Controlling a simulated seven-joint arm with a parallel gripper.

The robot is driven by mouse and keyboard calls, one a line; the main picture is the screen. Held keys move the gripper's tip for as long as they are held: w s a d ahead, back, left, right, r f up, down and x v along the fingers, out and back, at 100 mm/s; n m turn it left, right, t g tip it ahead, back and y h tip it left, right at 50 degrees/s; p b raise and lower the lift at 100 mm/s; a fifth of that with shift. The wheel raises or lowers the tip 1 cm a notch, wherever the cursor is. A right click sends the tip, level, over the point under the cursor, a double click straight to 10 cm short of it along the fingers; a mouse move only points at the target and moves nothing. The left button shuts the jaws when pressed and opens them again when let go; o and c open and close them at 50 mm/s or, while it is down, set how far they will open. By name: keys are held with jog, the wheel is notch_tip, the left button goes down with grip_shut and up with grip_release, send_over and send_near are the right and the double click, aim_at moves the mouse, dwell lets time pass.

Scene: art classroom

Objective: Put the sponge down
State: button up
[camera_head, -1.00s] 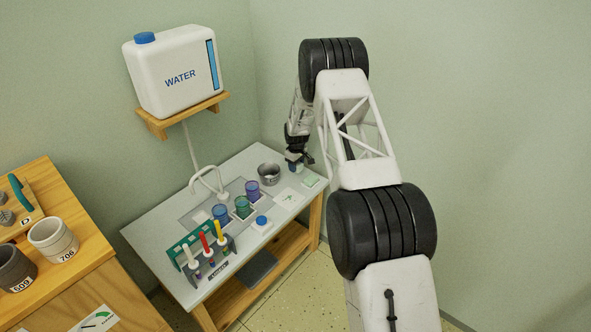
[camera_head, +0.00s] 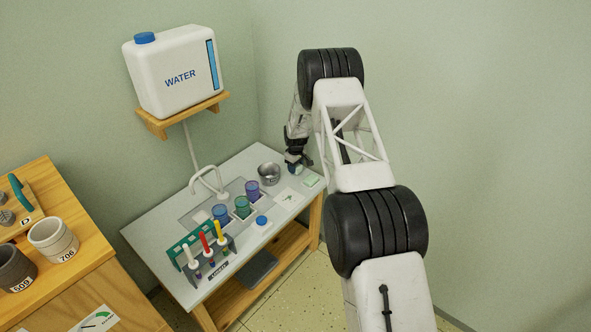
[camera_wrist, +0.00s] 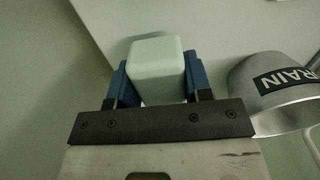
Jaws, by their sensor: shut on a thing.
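The sponge (camera_wrist: 157,62) is a pale green block with rounded edges. In the wrist view it sits between the two blue fingers of my gripper (camera_wrist: 158,82), which is shut on it. In the head view my gripper (camera_head: 296,168) is low over the far right end of the grey-white table (camera_head: 259,159), beside the metal cup. The sponge is too small there to tell whether it touches the tabletop.
The metal cup (camera_head: 269,174), marked DRAIN in the wrist view (camera_wrist: 275,85), stands close by my gripper. A flat pale green piece (camera_head: 312,181) lies near the table's right edge. Coloured cups (camera_head: 242,207) and a marker rack (camera_head: 206,262) stand nearer. Walls close the corner behind.

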jog(key=shift+f, duration=0.6)
jog(key=shift+f, duration=0.1)
jog(key=o, duration=1)
jog(key=shift+o, duration=0.2)
notch_tip(320, 180, up, 12)
jog(key=shift+f, duration=0.15)
jog(key=shift+r, duration=0.25)
jog(key=shift+r, duration=0.1)
dwell(0.4)
